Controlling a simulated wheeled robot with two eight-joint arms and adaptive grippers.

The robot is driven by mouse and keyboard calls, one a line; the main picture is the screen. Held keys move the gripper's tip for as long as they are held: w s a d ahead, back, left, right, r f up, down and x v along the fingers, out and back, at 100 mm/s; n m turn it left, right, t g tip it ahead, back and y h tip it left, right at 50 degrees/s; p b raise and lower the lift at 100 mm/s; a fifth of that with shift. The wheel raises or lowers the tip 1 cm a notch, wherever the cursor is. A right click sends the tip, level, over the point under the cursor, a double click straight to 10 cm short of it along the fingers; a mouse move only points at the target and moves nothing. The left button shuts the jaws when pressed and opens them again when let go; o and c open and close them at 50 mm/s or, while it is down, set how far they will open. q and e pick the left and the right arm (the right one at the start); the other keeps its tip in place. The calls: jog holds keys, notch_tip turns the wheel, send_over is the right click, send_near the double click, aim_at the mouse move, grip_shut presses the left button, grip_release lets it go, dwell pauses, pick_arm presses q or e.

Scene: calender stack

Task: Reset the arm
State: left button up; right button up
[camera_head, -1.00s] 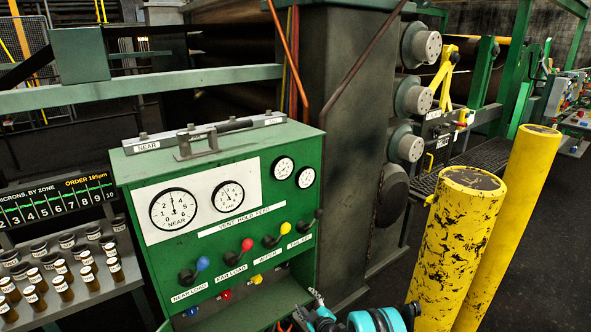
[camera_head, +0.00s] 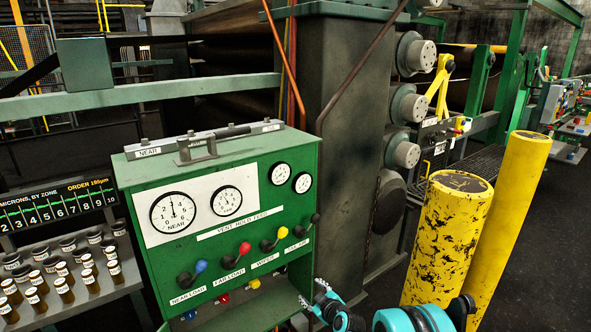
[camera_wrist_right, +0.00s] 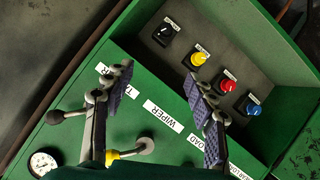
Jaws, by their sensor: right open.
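My right gripper (camera_head: 322,300) is at the lower middle of the head view, beside the lower right corner of the green control cabinet (camera_head: 215,165). It also shows in the right wrist view (camera_wrist_right: 160,92), with its two fingers apart and nothing between them. The fingers are in front of the cabinet's lever panel and lower recess. My turquoise right arm (camera_head: 415,318) runs along the bottom edge. My left gripper is not in view.
The cabinet has red (camera_head: 245,247), blue and yellow lever knobs, and small selector knobs in its recess, such as a yellow one (camera_wrist_right: 198,58). Two yellow bollards (camera_head: 445,240) stand to the right, near my arm. Several sample bottles (camera_head: 65,290) stand at left.

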jog(key=s+d+r+m+g+h, duration=0.2)
jog(key=s+d+r+m, duration=0.25)
jog(key=s+r, duration=1.05)
jog(key=s+d+f+m+g+h, duration=0.1)
jog(key=s+d+m, duration=0.2)
jog(key=s, duration=0.9)
jog(key=s+d+m+g+h, duration=0.1)
jog(key=s+d+m+g, duration=0.1)
jog(key=s, duration=1)
jog(key=d+m, duration=0.1)
jog(key=d, duration=0.1)
jog(key=shift+d+f+h, duration=0.3)
jog(key=shift+d+f, duration=0.1)
